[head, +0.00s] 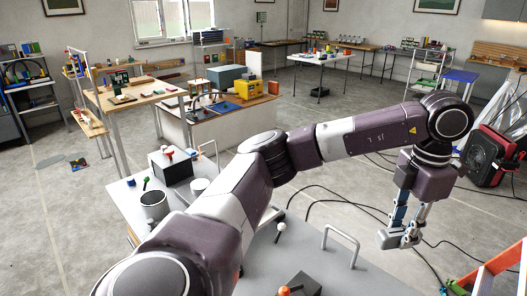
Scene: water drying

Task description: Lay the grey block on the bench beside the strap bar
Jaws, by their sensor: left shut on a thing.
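My left arm reaches from the lower left across the head view. Its left gripper (405,236) hangs at the right, pointing down, shut on a small light grey block (387,239). The fingers partly hide the block. They are right of the grey-topped bench (318,268), seemingly past its right edge; the height above it is hard to judge. A pale U-shaped bar (341,232), perhaps the strap bar, stands on the bench left of the gripper. My right gripper is not in view.
A white-knobbed lever (280,227) and a dark block with an orange knob (298,285) are on the bench. An orange frame (490,270) stands at the lower right. A red-and-black machine (490,152) is farther right. Cables cross the floor.

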